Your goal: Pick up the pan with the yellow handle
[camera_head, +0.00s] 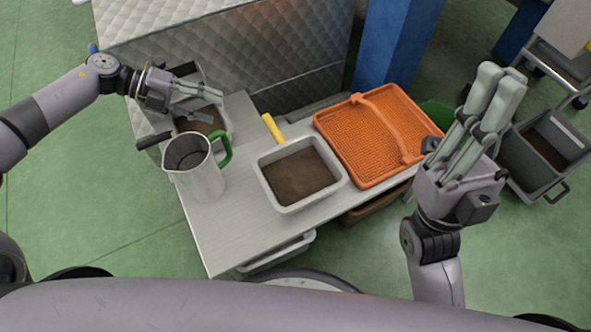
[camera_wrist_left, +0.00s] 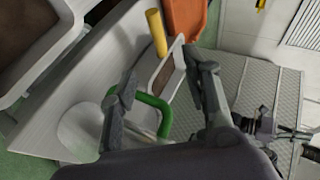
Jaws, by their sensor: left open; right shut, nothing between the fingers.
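My right gripper (camera_head: 490,85) is shut and empty, raised right of the orange basket.
A metal jug (camera_head: 200,180) with a green handle (camera_head: 226,146) stands left of the pan. An orange basket (camera_head: 350,145) with an arched handle lies at its right. A quilted block (camera_head: 230,50) stands behind the table. A grey bin (camera_head: 525,180) stands at right.

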